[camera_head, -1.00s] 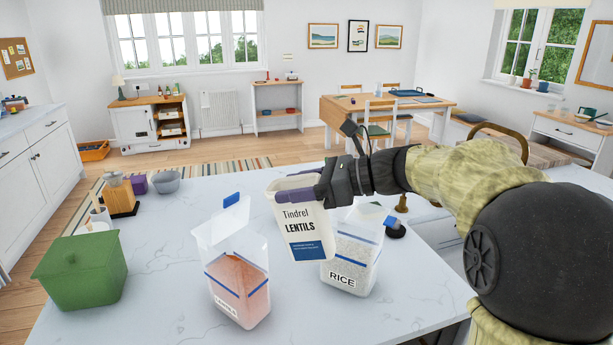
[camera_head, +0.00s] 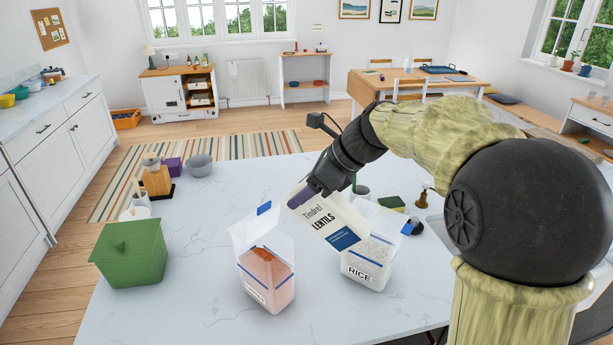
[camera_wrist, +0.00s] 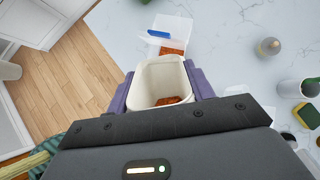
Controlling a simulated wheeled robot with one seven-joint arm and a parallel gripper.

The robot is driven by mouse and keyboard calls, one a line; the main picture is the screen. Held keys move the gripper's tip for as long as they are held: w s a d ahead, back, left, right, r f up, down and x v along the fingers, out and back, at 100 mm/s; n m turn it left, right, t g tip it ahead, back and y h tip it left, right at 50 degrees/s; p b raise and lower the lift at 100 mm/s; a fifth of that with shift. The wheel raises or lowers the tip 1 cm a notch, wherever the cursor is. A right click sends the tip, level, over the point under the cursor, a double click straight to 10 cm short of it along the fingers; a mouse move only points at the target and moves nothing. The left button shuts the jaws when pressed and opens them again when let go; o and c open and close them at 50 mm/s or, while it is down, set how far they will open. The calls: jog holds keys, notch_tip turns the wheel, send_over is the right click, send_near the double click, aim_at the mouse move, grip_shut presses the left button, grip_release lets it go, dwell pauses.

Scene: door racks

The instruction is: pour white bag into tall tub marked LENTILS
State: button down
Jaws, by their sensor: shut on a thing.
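The white bag (camera_head: 332,222), printed "Tindrel LENTILS", is held in the air between two clear tubs. It tilts, with its open mouth toward the upper left. My gripper (camera_head: 303,196) is shut on its upper part, with purple fingers on both sides of the bag in the wrist view (camera_wrist: 160,88). The wrist view shows orange lentils inside the bag (camera_wrist: 148,75). The tall clear tub (camera_head: 266,272) with orange contents stands left of the bag, its front label too small to read surely. Its lid stands open. No stream of lentils shows between them.
A clear tub marked RICE (camera_head: 366,262) stands just right of and below the bag. A green lidded box (camera_head: 130,252) is at the left. A grey bowl (camera_head: 199,166) and a wooden grinder (camera_head: 157,181) stand behind. The front middle counter (camera_head: 200,315) is clear.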

jog(key=h+p, duration=0.1)
jog(key=r+p, duration=0.1)
jog(key=p, duration=0.1)
jog(key=shift+w+a+r+h, duration=0.2)
jog(key=shift+a+h, duration=0.1)
jog(key=shift+h, duration=0.1)
jog(key=shift+r+g+h+p, duration=0.15)
jog(key=shift+g+h+p, duration=0.25)
jog(key=shift+h+p, duration=0.5)
jog(key=a+h+p, duration=0.1)
jog(key=p, duration=0.2)
jog(key=shift+s+a+r, duration=0.1)
jog(key=shift+a+r, duration=0.1)
jog(key=shift+a+r+g+h+p, duration=0.15)
jog(key=shift+g+h+p, duration=0.25)
jog(key=shift+h+p, duration=0.7)
jog(key=shift+p, duration=0.4)
jog(key=shift+f+b, duration=0.3)
jog(key=shift+f, duration=0.05)
jog(key=shift+r+p, duration=0.1)
jog(key=shift+p, duration=0.6)
dwell(3.4)
